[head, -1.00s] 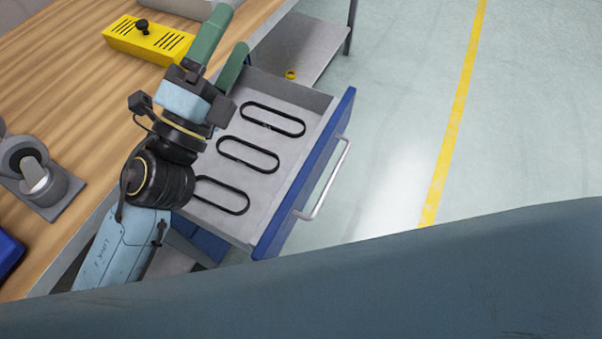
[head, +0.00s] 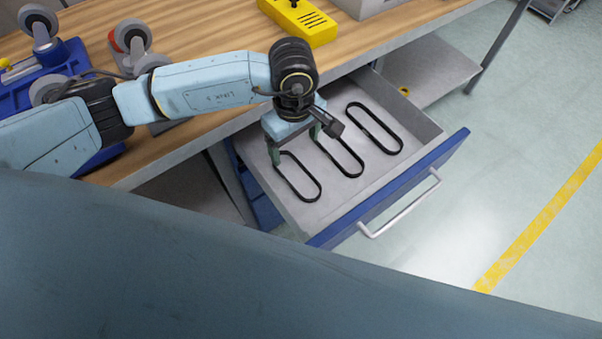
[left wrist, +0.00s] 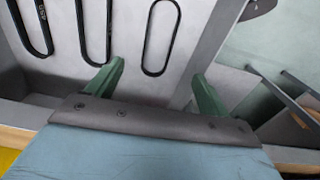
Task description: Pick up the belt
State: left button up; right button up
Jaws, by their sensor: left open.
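Three black oblong belts lie flat and apart in an open drawer (head: 432,141): a left belt (head: 307,171), a middle belt (head: 352,152) and a right belt (head: 381,119). My left gripper (head: 294,147) is open and empty over the drawer's left part, beside the upper end of the left belt. It partly covers the left and middle belts. In the left wrist view, the open fingers (left wrist: 157,75) point toward one belt (left wrist: 147,45), which lies ahead between them. Contact with it does not show. My right gripper is not in view.
The wooden workbench (head: 205,30) stands above and behind the drawer, with a yellow box (head: 300,22) and wheeled casters (head: 130,40) on it. The drawer's blue front (head: 395,190) has a metal handle (head: 400,208). The floor to the right is clear.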

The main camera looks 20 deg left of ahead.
pick_arm(q)
send_over(296, 177)
jog(key=f, duration=0.3)
jog(key=f+b, duration=0.1)
jog(key=f, duration=0.3)
jog(key=shift+s+d+f, duration=0.1)
jog(key=shift+s+f, duration=0.1)
jog(key=f, duration=0.4)
jog(key=shift+w+f+b, duration=0.2)
jog(key=shift+f+b, duration=0.05)
jog(key=shift+b, duration=0.15)
jog(key=shift+f, duration=0.25)
jog(key=shift+c, duration=1.4)
jog(key=c, duration=0.8)
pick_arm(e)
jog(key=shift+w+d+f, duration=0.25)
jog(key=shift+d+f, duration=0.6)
pick_arm(q)
jog(key=shift+r, duration=0.15)
